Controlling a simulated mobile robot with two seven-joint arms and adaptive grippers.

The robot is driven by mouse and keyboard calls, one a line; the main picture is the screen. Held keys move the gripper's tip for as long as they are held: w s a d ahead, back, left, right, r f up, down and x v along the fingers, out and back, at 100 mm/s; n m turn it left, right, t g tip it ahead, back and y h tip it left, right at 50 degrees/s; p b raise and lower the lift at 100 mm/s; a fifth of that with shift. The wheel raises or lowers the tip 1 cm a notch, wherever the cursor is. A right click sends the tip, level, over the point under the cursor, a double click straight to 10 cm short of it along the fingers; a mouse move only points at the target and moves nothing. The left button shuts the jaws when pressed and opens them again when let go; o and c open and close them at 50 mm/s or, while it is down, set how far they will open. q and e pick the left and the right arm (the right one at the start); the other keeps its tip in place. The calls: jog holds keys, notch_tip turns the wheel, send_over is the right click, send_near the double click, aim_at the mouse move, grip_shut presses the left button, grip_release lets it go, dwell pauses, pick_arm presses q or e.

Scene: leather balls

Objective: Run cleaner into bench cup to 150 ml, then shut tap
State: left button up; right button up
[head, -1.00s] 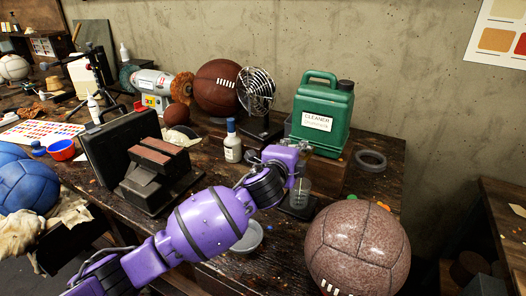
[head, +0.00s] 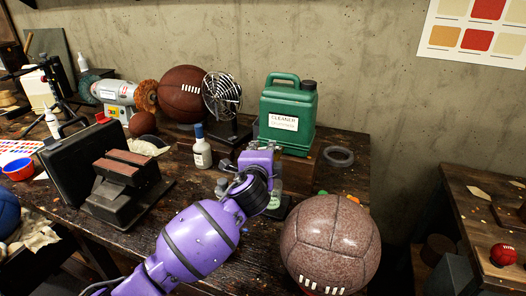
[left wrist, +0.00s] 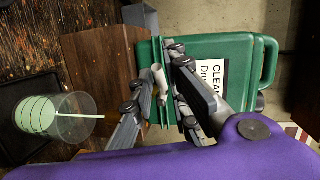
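The green cleaner jug (head: 288,112) stands on a wooden block, its label facing me. In the left wrist view the jug (left wrist: 208,48) lies sideways, and its pale tap (left wrist: 158,82) sits between the fingers of my left gripper (left wrist: 160,85). The fingers are close together on the tap's handle. The clear bench cup (left wrist: 70,103) holds pale green liquid to about half, and a thin pale stream runs into it. In the head view my left gripper (head: 260,160) is in front of the jug and hides the tap; the cup (head: 275,203) is partly hidden below it. My right gripper is not in view.
A brown speckled ball (head: 330,240) lies close to the right of the cup. A grey ring (head: 338,156) lies right of the jug. A white bottle (head: 202,152), a fan (head: 222,97) and a black vise-like stand (head: 125,190) are to the left.

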pick_arm(q)
jog(key=shift+o, duration=0.7)
jog(key=v, duration=1.2)
dwell(6.1)
